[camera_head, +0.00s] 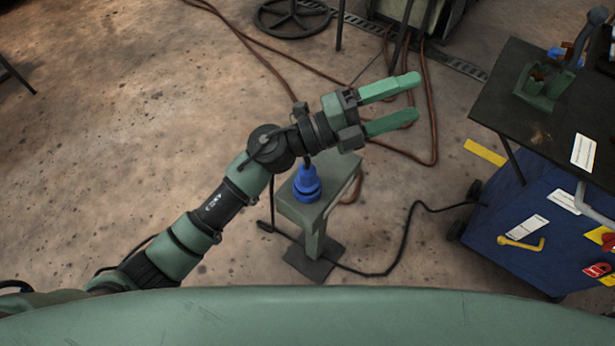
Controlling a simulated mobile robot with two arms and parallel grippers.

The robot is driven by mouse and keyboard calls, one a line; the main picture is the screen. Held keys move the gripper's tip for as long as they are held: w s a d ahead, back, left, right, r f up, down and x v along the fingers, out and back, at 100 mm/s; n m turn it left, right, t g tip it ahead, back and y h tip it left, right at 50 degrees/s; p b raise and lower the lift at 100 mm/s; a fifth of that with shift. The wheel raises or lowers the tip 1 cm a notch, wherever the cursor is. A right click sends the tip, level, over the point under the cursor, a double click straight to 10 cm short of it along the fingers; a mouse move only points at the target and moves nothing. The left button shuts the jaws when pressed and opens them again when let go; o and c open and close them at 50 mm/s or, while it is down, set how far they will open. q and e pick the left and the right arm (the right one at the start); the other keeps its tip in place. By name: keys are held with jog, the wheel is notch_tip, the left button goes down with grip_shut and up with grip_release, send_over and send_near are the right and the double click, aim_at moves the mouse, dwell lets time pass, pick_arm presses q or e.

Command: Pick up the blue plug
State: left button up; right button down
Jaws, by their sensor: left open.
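The blue plug (307,184) stands upright on top of a small grey-green stand (327,204). A black cable seems to run up from its top and passes behind my left arm. My left gripper (413,99) is open and empty, its two green fingers pointing right, above and to the right of the plug in the picture. The gripper is apart from the plug. My left wrist is just above the plug in the picture. My right gripper is not in view.
A blue cart (530,235) with a dark top (545,115) stands at the right, bearing a green vise (545,85). A black cable (400,250) loops over the floor between stand and cart. Reddish hoses (433,140) lie behind. The floor at left is clear.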

pick_arm(q)
jog(key=s+d+f+m+g+y, duration=0.2)
jog(key=s+d+f+m+g, duration=0.1)
jog(key=s+m+g, duration=0.3)
jog(key=m+t+y, duration=0.1)
jog(key=m+y, duration=0.6)
jog(key=y, duration=1.1)
send_over(307, 167)
notch_tip(307, 167, down, 14)
jog(key=shift+s+p, duration=0.1)
jog(key=shift+p, duration=0.3)
jog(key=shift+a+f+y, duration=0.25)
jog(key=shift+f+y, duration=0.05)
jog(key=f, duration=0.2)
jog(key=f+p, duration=0.1)
jog(key=f, duration=0.1)
jog(key=f+p, duration=0.1)
jog(key=f, duration=0.1)
jog(key=shift+d+f, duration=0.15)
jog(key=shift+d, duration=0.15)
jog(key=shift+f, duration=0.35)
grip_shut()
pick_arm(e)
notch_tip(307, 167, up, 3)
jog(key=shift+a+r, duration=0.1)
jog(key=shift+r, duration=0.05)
